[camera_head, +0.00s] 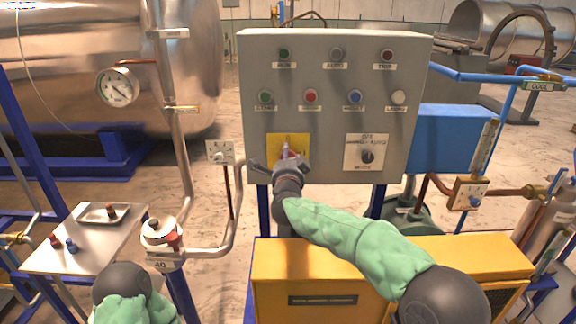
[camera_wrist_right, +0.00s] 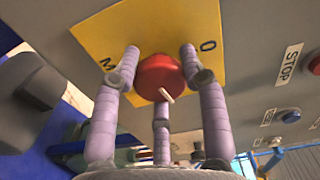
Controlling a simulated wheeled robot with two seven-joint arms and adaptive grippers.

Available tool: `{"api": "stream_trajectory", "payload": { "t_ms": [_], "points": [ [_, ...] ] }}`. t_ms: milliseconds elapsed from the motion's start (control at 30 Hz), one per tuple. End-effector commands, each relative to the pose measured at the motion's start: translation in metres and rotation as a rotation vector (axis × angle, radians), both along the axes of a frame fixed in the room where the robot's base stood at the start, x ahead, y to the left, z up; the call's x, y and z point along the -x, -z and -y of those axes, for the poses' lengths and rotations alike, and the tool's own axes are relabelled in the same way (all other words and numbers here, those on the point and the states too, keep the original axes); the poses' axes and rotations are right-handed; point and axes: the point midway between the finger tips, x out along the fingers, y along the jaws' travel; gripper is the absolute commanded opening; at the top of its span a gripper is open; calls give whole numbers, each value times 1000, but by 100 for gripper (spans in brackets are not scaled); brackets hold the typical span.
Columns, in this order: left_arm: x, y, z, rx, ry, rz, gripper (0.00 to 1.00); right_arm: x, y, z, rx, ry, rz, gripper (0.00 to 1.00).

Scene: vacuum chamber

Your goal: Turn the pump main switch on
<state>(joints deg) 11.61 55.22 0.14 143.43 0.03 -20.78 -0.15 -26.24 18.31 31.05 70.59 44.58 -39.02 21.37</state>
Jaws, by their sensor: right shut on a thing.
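The pump main switch is a red rotary knob (camera_wrist_right: 158,76) with a white pointer mark, on a yellow plate (camera_head: 301,142) at the lower left of the grey control panel (camera_head: 330,75). In the right wrist view the yellow plate (camera_wrist_right: 112,25) shows an O and part of another letter. My right gripper (camera_head: 287,162) is at the knob, its three fingers (camera_wrist_right: 160,68) shut around it. In the head view the gripper largely hides the knob. Of my left arm only a dark joint and green sleeve show at bottom left; its gripper is out of view.
Lamps and push buttons (camera_head: 311,96) sit above on the panel. A mode selector (camera_head: 367,157) is right of the yellow plate. A yellow cabinet (camera_head: 300,275) stands below. A side table (camera_head: 75,257) with small parts and a pipe with a valve (camera_head: 160,230) are at left.

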Motion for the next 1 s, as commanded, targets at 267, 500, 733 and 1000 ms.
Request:
{"api": "stream_trajectory", "payload": {
  "t_ms": [267, 500, 733, 1000],
  "points": [
    [0, 15, 0, 0, 0, 0, 40, 0, 5, -1, -145, 0, -4, 11],
    [0, 19, 0, 0, 0, 0, 40, 0, 4, -1, -201, -1, -5, 11],
    [0, 19, 0, 0, 0, 0, 40, 0, 4, -1, -211, -1, -6, 11],
    [0, 19, 0, 0, 0, 0, 40, 0, 4, -1, -210, -1, -6, 55]
  ]
}}
